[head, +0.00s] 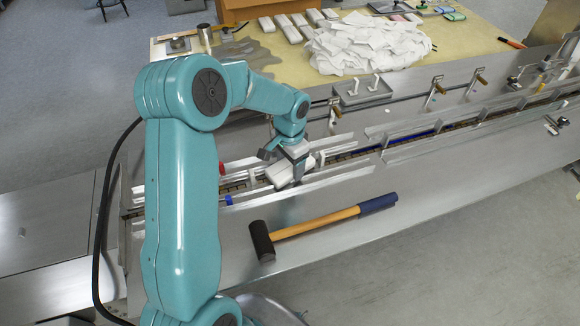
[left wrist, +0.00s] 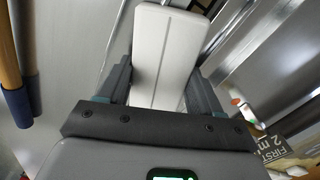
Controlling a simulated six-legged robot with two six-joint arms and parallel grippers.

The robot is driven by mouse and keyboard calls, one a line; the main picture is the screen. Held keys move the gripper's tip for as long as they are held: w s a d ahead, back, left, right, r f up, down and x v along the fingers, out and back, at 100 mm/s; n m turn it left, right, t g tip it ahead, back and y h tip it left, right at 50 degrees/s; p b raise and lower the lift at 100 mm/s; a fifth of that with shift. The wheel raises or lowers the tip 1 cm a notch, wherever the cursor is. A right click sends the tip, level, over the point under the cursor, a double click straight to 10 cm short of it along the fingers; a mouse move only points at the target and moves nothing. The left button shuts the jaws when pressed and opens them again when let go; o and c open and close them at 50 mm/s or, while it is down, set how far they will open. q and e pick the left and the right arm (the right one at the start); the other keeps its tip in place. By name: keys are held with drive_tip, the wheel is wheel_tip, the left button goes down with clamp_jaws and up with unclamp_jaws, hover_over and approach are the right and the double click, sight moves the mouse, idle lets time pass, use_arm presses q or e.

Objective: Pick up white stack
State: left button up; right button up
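A white stack (head: 282,174) lies along the line of the conveyor channel, between the metal guide rails. My left gripper (head: 293,152) reaches down over it, with a finger on each side. In the left wrist view the white stack (left wrist: 165,55) fills the space between the two fingers (left wrist: 158,88), which appear to press against its sides. Its near end is hidden by the gripper body. Whether the stack touches the channel floor is hard to tell. My right gripper is not in view.
A hammer (head: 316,224) with a wooden handle lies on the metal deck in front of the channel. A back table (head: 462,62) holds a white crumpled heap (head: 368,42) and several more white stacks (head: 288,29). Metal guide rails (head: 325,184) flank the channel.

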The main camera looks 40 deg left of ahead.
use_arm(q)
drive_tip(key=shift+d, duration=0.15)
drive_tip(key=shift+c, duration=0.9)
drive_tip(key=shift+r, duration=0.25)
wheel_tip(320, 180, up, 20)
drive_tip(key=shift+f, duration=0.2)
drive_tip(key=m+b, duration=0.4)
hover_over(290, 164)
drive_tip(key=f, duration=1.3)
drive_tip(key=shift+w+a+f, duration=0.2)
drive_tip(key=shift+w+a, duration=0.1)
drive_tip(key=shift+s+f, duration=0.15)
drive_tip(key=shift+f, duration=0.3)
wheel_tip(290, 164, down, 6)
drive_tip(key=b, duration=0.5)
drive_tip(key=shift+f, duration=0.15)
